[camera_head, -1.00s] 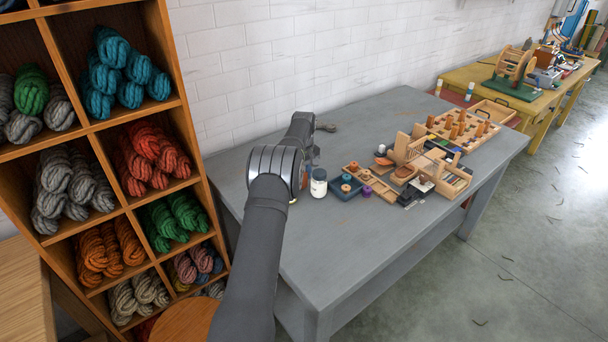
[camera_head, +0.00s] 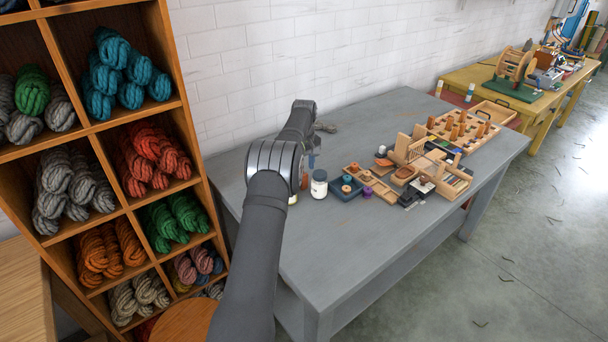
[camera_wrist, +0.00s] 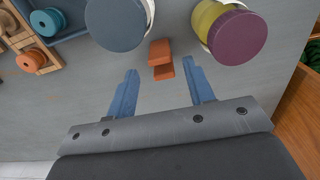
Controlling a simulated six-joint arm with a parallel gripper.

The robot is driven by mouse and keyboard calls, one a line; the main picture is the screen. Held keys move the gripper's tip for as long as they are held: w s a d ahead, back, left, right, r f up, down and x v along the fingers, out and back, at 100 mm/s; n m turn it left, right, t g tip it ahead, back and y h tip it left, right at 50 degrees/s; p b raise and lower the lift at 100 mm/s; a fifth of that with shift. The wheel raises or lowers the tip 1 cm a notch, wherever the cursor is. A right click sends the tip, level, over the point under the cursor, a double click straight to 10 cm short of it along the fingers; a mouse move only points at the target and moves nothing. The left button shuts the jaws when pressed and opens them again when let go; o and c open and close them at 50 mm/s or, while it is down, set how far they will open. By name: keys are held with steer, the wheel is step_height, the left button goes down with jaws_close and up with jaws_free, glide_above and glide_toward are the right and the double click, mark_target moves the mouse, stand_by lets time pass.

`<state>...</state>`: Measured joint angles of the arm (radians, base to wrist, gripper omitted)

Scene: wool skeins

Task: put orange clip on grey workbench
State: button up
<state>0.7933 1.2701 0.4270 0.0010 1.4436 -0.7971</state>
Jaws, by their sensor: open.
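The orange clip (camera_wrist: 161,56) shows in the wrist view over the grey workbench top, between two lidded jars. I cannot tell exactly whether it lies flat or stands on the bench. My gripper (camera_wrist: 160,68) is open, with its blue fingers spread to either side of the clip's near end and not closed on it. In the head view, my gripper (camera_head: 312,160) is mostly hidden behind my arm, over the left part of the grey workbench (camera_head: 360,240).
A jar with a grey-blue lid (camera_wrist: 117,26) and a yellow jar with a purple lid (camera_wrist: 238,38) stand close by the clip. A blue tray (camera_head: 345,188) and wooden pieces lie to the right. A wool shelf (camera_head: 105,125) stands at left. The bench front is clear.

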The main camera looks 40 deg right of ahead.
step_height(320, 180, up, 8)
steer(key=shift+f, duration=0.15)
stand_by(0.3)
step_height(320, 180, down, 12)
steer(key=shift+f, duration=0.1)
step_height(320, 180, up, 3)
steer(key=shift+r, duration=0.85)
steer(key=shift+f, duration=0.1)
